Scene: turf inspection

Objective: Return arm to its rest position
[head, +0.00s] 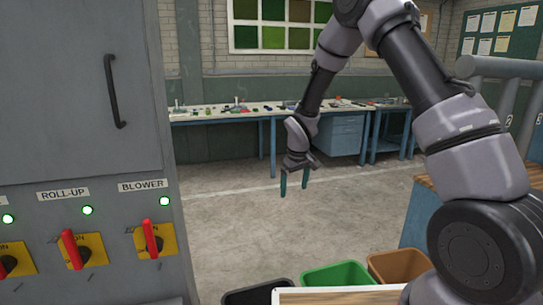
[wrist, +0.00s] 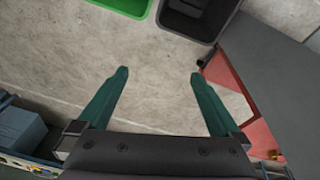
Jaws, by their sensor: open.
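My arm arches across the right of the head view, with its forearm hanging down near the middle. My gripper (head: 294,183) points down over the bare floor, between the grey cabinet and the bins. Its two teal fingers are spread apart with nothing between them. The wrist view also shows the gripper (wrist: 158,80) open and empty, with concrete floor beneath it.
A grey control cabinet (head: 75,90) with red switches stands at left. Black (head: 258,296), green (head: 338,274) and brown (head: 398,263) bins stand at the bottom. A workbench (head: 232,115) with small items lines the back wall. Open floor lies between.

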